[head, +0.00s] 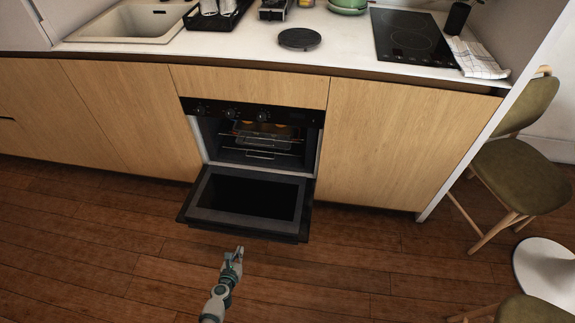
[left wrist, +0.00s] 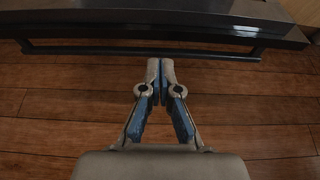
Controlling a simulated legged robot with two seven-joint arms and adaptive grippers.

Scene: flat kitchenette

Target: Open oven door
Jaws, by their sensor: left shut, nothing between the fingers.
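The oven (head: 255,117) is built into the wooden cabinets. Its door (head: 245,200) is swung down and out, lying roughly flat above the floor, and the cavity with its racks is exposed. In the left wrist view the dark door edge (left wrist: 150,22) and its handle bar (left wrist: 140,51) run across the top. My left gripper (head: 238,250) is in front of the door's outer edge, apart from it. In the left wrist view its fingertips (left wrist: 160,65) are together with nothing between them, just short of the handle bar. My right gripper is not visible.
A counter (head: 345,55) with a sink (head: 130,20) and a black cooktop (head: 412,38) runs above the oven. Chairs (head: 520,180) and a white round base (head: 548,270) stand at the right. The wooden floor (head: 100,250) at the left is clear.

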